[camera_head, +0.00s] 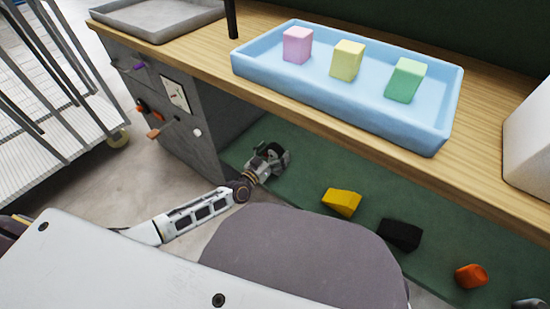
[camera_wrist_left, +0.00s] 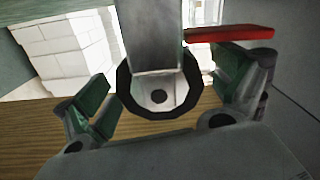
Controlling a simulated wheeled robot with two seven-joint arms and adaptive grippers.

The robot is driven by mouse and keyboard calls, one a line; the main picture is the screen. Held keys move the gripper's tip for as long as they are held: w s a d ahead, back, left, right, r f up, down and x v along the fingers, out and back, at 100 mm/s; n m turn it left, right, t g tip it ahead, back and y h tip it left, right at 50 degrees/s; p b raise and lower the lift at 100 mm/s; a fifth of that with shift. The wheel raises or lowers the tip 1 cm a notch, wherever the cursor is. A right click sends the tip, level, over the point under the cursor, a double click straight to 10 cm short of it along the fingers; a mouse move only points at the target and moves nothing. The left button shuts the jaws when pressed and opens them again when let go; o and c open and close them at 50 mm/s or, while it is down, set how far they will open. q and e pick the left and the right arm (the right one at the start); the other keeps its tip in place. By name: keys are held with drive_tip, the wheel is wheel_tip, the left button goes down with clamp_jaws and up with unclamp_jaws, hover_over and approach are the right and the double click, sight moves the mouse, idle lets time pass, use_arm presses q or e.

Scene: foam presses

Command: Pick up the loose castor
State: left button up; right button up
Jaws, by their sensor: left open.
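My left gripper (camera_head: 268,158) is low beside the bench, at the edge of the green lower surface. Its two green-padded fingers stand apart in the left wrist view (camera_wrist_left: 163,92). Between them is what looks like the loose castor (camera_wrist_left: 160,98), a black wheel with a pale hub and a grey bracket rising over it. A gap shows between the wheel and each finger, so the jaws are around it, not shut on it. In the head view I cannot tell the castor apart from the dark gripper.
The wooden worktop (camera_head: 330,125) overhangs near my left gripper and carries a blue tray (camera_head: 290,85) with three foam blocks. A yellow block (camera_head: 341,202), a black block (camera_head: 399,234) and an orange piece (camera_head: 471,275) lie below. A red bar (camera_wrist_left: 230,33) lies close behind the right finger.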

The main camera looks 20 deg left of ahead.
use_arm(q)
drive_tip(key=c, duration=1.4)
drive_tip(key=shift+c, duration=0.2)
drive_tip(key=shift+r, duration=0.2)
use_arm(e)
drive_tip(key=shift+r, duration=0.1)
use_arm(q)
drive_tip(key=shift+r+p, duration=0.35)
drive_tip(key=shift+r, duration=0.05)
drive_tip(key=shift+c, duration=0.2)
wheel_tip(320, 180, up, 8)
drive_tip(key=p, duration=0.4)
drive_tip(key=shift+f+p, duration=0.15)
drive_tip(key=shift+p, duration=0.2)
drive_tip(key=shift+r+p, duration=0.35)
drive_tip(key=shift+r, duration=0.25)
use_arm(e)
drive_tip(key=s+d+r+g+h, duration=0.1)
drive_tip(key=d+r+g+h, duration=0.1)
drive_tip(key=r, duration=1)
drive_tip(key=shift+s+d+r+n, duration=0.2)
drive_tip(key=shift+d+r+n, duration=0.15)
drive_tip(key=shift+d, duration=0.3)
